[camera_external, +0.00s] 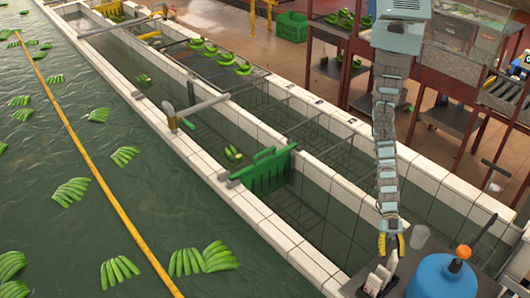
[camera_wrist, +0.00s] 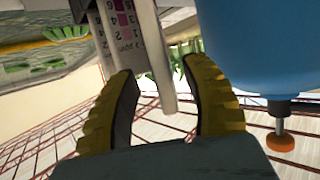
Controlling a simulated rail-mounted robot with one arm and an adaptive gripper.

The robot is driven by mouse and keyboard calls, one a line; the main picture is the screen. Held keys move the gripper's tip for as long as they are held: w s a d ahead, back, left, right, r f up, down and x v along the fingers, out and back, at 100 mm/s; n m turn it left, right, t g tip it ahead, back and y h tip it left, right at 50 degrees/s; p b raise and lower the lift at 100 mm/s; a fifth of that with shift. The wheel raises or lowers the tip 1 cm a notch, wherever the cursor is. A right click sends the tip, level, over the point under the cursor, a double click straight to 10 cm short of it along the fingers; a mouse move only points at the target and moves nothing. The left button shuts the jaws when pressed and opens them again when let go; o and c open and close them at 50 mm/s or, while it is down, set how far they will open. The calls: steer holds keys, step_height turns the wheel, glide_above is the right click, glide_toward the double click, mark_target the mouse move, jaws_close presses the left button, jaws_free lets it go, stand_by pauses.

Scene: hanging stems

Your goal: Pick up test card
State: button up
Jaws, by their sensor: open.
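A pale card with pink and purple squares and printed numbers, which looks like the test card (camera_wrist: 122,22), shows in the wrist view at the top, beyond my fingertips. Its lower end is near the gap between the fingers, and pale strip-like pieces stand beside it. In the external view, small white upright items (camera_external: 379,279) stand on the grey tabletop at the bottom; I cannot tell which is the card. My gripper (camera_external: 391,243) hangs just above and behind them. In the wrist view its yellow fingers (camera_wrist: 160,78) are apart, with nothing clearly held.
A blue container (camera_external: 442,278) with an orange knob (camera_external: 463,252) stands close to the right of my gripper, and fills the upper right of the wrist view. A grey cup (camera_external: 419,237) is beside the gripper. Tiled water troughs (camera_external: 270,222) lie to the left.

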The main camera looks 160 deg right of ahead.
mark_target(393, 271)
steer(key=shift+p+x, duration=0.3)
steer(key=shift+x, duration=0.95)
steer(key=shift+w+a+f, duration=0.15)
steer(key=shift+w+a, duration=0.05)
steer(key=shift+w, duration=0.1)
jaws_close()
